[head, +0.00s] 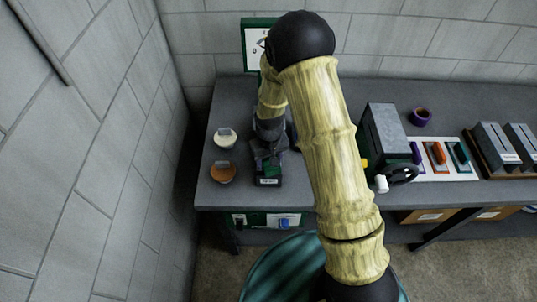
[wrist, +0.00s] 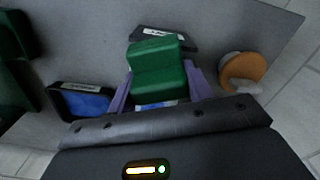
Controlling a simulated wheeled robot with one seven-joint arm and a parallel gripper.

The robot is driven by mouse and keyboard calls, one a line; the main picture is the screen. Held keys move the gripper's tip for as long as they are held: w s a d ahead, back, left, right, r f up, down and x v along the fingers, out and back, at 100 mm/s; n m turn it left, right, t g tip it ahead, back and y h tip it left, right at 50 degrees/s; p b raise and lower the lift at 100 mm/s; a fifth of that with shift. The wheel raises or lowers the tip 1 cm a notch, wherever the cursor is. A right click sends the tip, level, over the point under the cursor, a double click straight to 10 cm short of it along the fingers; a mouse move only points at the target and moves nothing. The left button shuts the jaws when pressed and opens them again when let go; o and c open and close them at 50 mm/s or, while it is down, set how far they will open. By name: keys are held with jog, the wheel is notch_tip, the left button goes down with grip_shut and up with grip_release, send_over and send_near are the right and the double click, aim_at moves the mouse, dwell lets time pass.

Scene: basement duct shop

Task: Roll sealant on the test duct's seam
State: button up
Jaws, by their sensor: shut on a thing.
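My gripper (wrist: 160,82) has its purple fingers on both sides of a stepped green block (wrist: 158,62) and is shut on it. The block is over or at a black labelled tray (wrist: 183,43); I cannot tell whether it touches. In the head view my gripper (head: 267,150) is low over the bench's left part, just behind the labelled tray (head: 268,182). A grey metal box like a duct section (head: 385,130) stands right of my arm, with a dark handwheel (head: 403,173) at its front. My arm hides part of it. No seam can be made out.
A pale pot (head: 225,138) and an orange-brown pot (head: 223,172) stand left of my gripper. A blue-padded tray (wrist: 82,102) lies nearby. To the right are a purple ring (head: 421,116), coloured tools on a white mat (head: 426,170) and grey blocks (head: 491,145).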

jog(key=shift+s, duration=0.45)
jog(key=shift+r+p, duration=2.1)
jog(key=shift+r, duration=1)
jog(key=shift+r+p, duration=1.05)
jog(key=shift+r, duration=0.5)
jog(key=shift+f, duration=0.15)
